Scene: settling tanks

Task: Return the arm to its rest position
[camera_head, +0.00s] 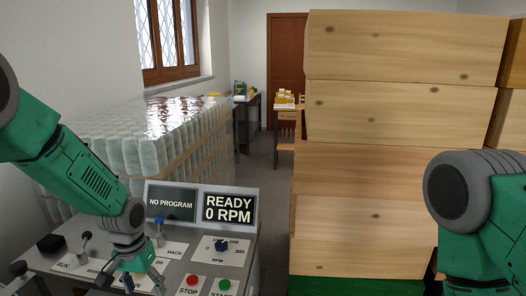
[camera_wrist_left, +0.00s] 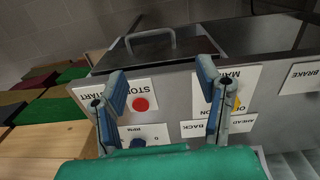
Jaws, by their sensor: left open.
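My left arm (camera_head: 75,165), green and grey, comes in from the left in the head view. Its gripper (camera_head: 128,277) is low over the labelled control console (camera_head: 190,257). In the left wrist view the two blue-padded fingers (camera_wrist_left: 161,92) are spread apart with nothing between them. The console's labels and red stop button (camera_wrist_left: 141,103) show beyond them; I cannot tell whether the fingers touch the panel. My right arm (camera_head: 475,215) shows at the right edge of the head view; its gripper is out of view.
The console carries a display (camera_head: 201,206) reading "NO PROGRAM" and "READY 0 RPM", a dial (camera_head: 221,245), a red button (camera_head: 192,282), a green button (camera_head: 225,286) and levers. A wrapped pallet stack (camera_head: 150,140) stands behind. Tall wooden boxes (camera_head: 365,160) block the right; an aisle lies between.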

